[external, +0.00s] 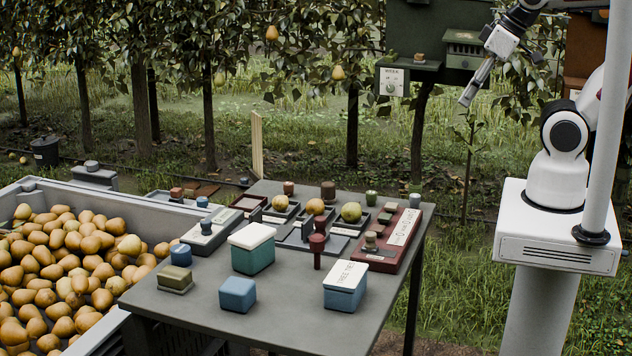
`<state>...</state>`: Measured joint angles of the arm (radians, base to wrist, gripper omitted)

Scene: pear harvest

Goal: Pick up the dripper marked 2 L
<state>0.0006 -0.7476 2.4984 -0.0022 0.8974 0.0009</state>
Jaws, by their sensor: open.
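My gripper (468,97) is raised at the upper right, above and behind the table. It is open and empty, pointing down and left, well apart from everything on the table. No marking that reads 2 L can be made out, so I cannot tell which thing is the dripper. Several small dark and brownish pieces sit on a red board (388,262) at the table's right side. Its white label (404,227) is too small to read.
The grey table (190,309) carries a blue box with a white lid (346,276), a green box (252,256), a blue block (237,294) and three pears in trays. A pear bin (97,339) adjoins it at left. Trees stand behind; the table's front edge is fairly clear.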

